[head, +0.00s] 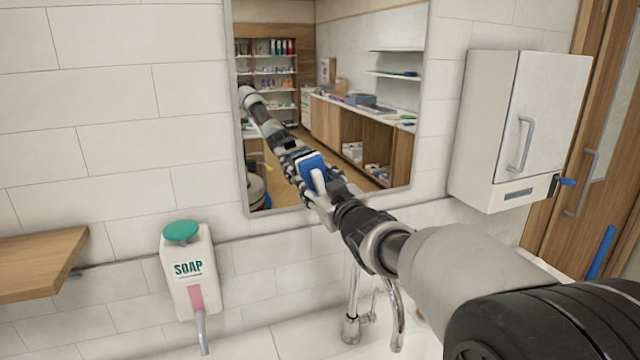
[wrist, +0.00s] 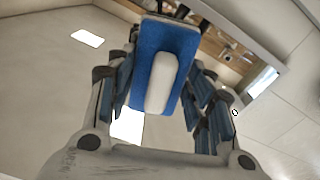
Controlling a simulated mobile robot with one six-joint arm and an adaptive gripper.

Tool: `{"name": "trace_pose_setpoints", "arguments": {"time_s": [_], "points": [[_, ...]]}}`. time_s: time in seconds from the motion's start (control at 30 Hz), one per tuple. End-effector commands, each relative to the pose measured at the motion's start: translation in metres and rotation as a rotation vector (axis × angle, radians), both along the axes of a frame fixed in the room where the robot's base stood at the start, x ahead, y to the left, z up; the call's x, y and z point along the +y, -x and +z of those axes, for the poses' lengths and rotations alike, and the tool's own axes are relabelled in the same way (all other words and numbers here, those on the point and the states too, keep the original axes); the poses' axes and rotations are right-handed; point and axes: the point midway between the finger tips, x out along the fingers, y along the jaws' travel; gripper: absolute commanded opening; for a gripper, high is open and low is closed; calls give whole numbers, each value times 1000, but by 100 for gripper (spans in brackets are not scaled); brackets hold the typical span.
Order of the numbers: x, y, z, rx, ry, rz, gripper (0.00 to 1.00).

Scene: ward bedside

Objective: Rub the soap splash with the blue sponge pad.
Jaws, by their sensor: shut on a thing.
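My gripper (head: 322,192) is shut on the white grip of the blue sponge pad (head: 310,163) in front of the mirror (head: 370,115). The pad (wrist: 179,40) also shows in the wrist view, blue with its white grip towards the camera, between the fingers of my gripper (wrist: 160,85). The reflection of my arm meets the pad in the mirror. I cannot tell whether the pad touches the glass. I cannot make out the soap splash in either view; the pad and gripper hide part of the mirror.
A soap dispenser (head: 188,270) with a green top hangs at the lower left, beside a wooden shelf (head: 40,262). A tap (head: 352,318) stands below my arm. A white wall cabinet (head: 520,125) hangs to the right, near a wooden door (head: 598,150).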

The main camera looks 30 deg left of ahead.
Motion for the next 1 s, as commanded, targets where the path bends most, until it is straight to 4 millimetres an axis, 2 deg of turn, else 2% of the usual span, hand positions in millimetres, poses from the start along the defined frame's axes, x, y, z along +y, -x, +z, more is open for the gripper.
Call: {"name": "trace_pose_setpoints", "arguments": {"time_s": [0.53,1.0], "points": [[6,-6,0,0,0,0,20],[-18,-33,2,-1,0,-1,20]]}}
